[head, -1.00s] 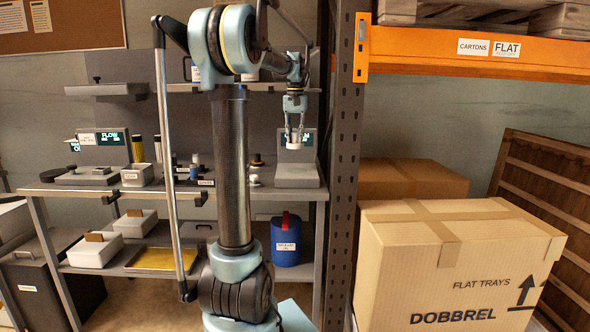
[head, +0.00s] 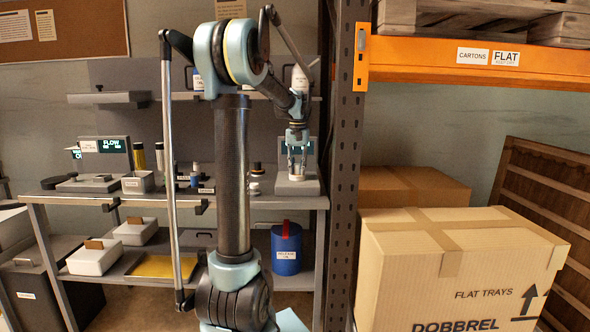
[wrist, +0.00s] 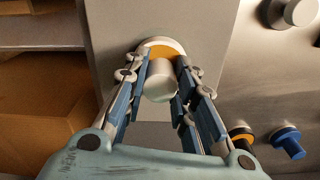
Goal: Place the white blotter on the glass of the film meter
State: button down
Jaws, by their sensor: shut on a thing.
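My gripper (head: 297,165) is closed on the white blotter (head: 296,176), a small white cylinder. In the wrist view the blotter (wrist: 160,82) sits between the fingertips (wrist: 160,88). The film meter (head: 312,187) is a grey unit with a low base and an upright display at the right end of the bench. In the wrist view its grey top (wrist: 205,30) lies below my gripper. A round amber glass with a pale rim (wrist: 170,44) shows just beyond the blotter, which partly covers it. I cannot tell whether the blotter touches the glass.
The orange-and-grey rack post (head: 345,180) stands close to the right of the meter. Small knobbed items, one blue (wrist: 288,138), stand on the bench (wrist: 265,85) beside it. A second grey unit (head: 95,183) with a FLOW display is at the left. A blue canister (head: 286,250) is below.

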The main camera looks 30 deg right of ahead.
aim_at(297, 164)
jog(key=shift+f, duration=0.1)
jog(key=c, duration=1.3)
grip_release()
notch_tip(297, 164, up, 12)
jog(key=shift+r, duration=0.15)
jog(key=s+a+f+n, duration=0.2)
jog(key=s+a+f, duration=0.15)
jog(key=a, duration=0.85)
jog(key=s+a+f+n, duration=0.25)
jog(key=a+f, duration=0.25)
jog(key=a, duration=0.8)
jog(key=s+a+f+n, duration=0.1)
jog(key=s+a+f, duration=0.4)
jog(key=f, duration=0.2)
jog(key=s+a+f+n+t, duration=0.1)
jog(key=s+a+f+n, duration=0.1)
jog(key=s+a+f, duration=0.3)
jog(key=s+a+f+n+t, duration=0.1)
jog(key=s+a+f, duration=0.5)
jog(key=f, duration=0.4)
jog(key=shift+s+f, duration=0.3)
jog(key=shift+s, duration=0.35)
